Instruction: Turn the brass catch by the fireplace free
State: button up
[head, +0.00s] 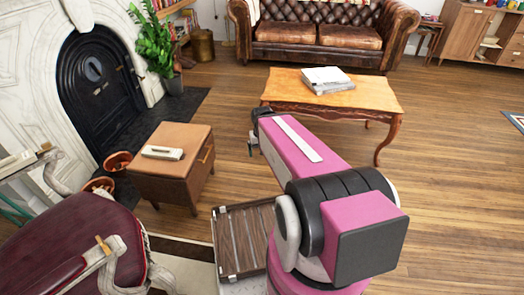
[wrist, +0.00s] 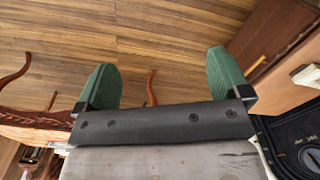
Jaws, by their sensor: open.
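My gripper (wrist: 160,73) shows in the wrist view with its two green fingers wide apart and nothing between them. In the head view my pink arm shows, but I cannot make out the fingers. The fireplace's black iron front (head: 97,88) is at the left of the head view, with small brass-coloured bits on it. A pale, oblong fitting (head: 163,153) lies on top of a small brown cabinet (head: 172,138). It also shows at the right edge of the wrist view (wrist: 307,75), apart from the fingers. I cannot tell for certain which piece is the brass catch.
A wooden coffee table (head: 375,95) with books (head: 326,79) stands beyond my arm. A dark red chair (head: 72,250) is at the lower left. Terracotta pots (head: 117,161) stand by the hearth, and a plant (head: 155,45) behind. Open floor (head: 450,160) lies to the right.

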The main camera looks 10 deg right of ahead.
aim_at(46, 146)
jog(key=l+u, duration=0.1)
jog(key=u, duration=0.35)
jog(key=l+u, duration=0.1)
jog(key=u, duration=0.4)
jog(key=l+u, duration=0.15)
jog(key=u, duration=0.3)
jog(key=l+u, duration=0.15)
jog(key=u, duration=1.2)
